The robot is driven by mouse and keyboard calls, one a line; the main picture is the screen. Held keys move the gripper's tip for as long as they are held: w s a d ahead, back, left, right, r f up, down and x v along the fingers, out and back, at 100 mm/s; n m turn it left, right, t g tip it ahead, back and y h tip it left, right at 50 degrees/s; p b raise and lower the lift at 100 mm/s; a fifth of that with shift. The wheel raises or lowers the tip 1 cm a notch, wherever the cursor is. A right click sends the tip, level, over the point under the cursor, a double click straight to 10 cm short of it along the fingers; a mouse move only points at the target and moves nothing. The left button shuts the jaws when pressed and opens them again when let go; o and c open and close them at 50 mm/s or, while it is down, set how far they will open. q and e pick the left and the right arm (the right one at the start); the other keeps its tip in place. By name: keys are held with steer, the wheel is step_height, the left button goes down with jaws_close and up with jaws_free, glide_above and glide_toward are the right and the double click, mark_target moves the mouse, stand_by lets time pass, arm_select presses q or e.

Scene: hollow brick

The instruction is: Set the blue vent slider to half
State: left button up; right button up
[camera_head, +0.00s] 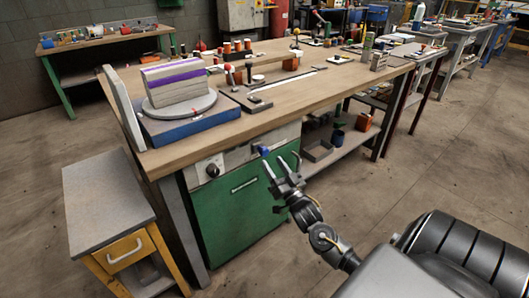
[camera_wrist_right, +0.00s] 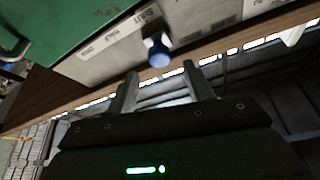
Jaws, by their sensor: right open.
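The blue vent slider (camera_head: 263,150) is a small blue knob on the grey panel (camera_head: 232,160) above the green cabinet door, under the workbench top. In the right wrist view the blue knob (camera_wrist_right: 159,56) stands out from the panel (camera_wrist_right: 112,50), beside a printed label. My right gripper (camera_head: 281,163) is open and just in front of the panel, close to the knob. In the right wrist view its two fingers (camera_wrist_right: 160,84) point toward the knob, which appears beyond and between the tips, with nothing between them. My left gripper is not in view.
A black rotary knob (camera_head: 212,170) sits left on the same panel. The green door (camera_head: 240,205) is below. The wooden bench top (camera_head: 270,100) carries a turntable with a block stack. A small yellow-drawer cabinet (camera_head: 105,210) stands at left. The floor at right is clear.

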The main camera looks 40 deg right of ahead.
mark_target(266, 153)
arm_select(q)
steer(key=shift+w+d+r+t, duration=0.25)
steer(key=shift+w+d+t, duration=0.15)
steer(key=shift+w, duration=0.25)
arm_select(e)
steer(key=x, duration=0.6)
steer(key=shift+w+r, duration=0.1)
steer(key=shift+w, duration=0.2)
